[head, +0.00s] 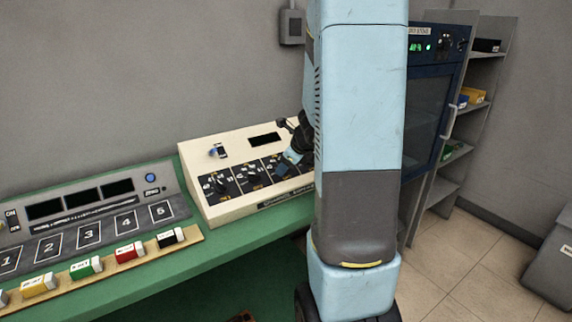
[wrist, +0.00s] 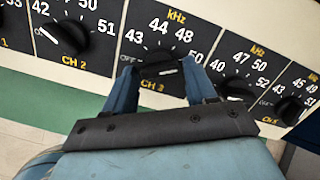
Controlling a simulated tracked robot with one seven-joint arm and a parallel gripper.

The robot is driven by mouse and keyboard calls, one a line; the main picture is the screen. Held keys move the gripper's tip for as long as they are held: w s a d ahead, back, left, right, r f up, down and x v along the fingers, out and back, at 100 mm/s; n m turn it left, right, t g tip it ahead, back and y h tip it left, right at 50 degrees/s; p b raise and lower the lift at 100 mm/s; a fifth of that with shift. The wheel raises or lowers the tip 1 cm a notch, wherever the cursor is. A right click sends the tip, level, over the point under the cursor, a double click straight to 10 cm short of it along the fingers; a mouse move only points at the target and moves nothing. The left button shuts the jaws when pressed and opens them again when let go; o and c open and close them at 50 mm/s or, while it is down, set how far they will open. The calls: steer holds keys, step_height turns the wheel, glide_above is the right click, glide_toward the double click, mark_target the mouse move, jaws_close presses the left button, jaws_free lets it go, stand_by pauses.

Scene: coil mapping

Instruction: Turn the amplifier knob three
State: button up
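The amplifier is a cream sloped console (head: 225,145) on the green bench in the head view, with a row of black knobs on dark panels. In the wrist view the channel three knob (wrist: 162,62), black with a white mark, sits above the yellow CH 3 label. My gripper (wrist: 162,70) has its two blue fingers apart, one on each side of this knob. I cannot tell whether the fingertips touch it. In the head view my gripper (head: 288,162) is at the console's right part, and my arm hides the console's right end.
The channel two knob (wrist: 68,37) is left of my gripper; the channel four knob (wrist: 234,93) and channel five knob (wrist: 288,108) are right. A grey panel (head: 90,215) with numbered squares and coloured blocks stands left. A blue cabinet (head: 432,95) and shelves (head: 478,120) stand right.

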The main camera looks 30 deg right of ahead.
steer(key=shift+o, duration=1.1)
steer(key=shift+r, duration=0.1)
steer(key=v, duration=1.3)
steer(key=shift+s+r, duration=0.2)
steer(key=shift+a, duration=0.1)
steer(key=s+a+r+n, duration=0.3)
steer(key=s+a+n, duration=0.5)
steer(key=n, duration=0.6)
steer(key=s+a+r+n+g+h, duration=0.1)
steer(key=s+a+r+n, duration=0.3)
steer(key=s+a+n, duration=0.5)
steer(key=a+n, duration=0.2)
steer(key=n, duration=0.4)
steer(key=shift+a+r+n+g, duration=0.15)
steer(key=shift+a+n+g, duration=0.15)
steer(key=shift+a, duration=0.1)
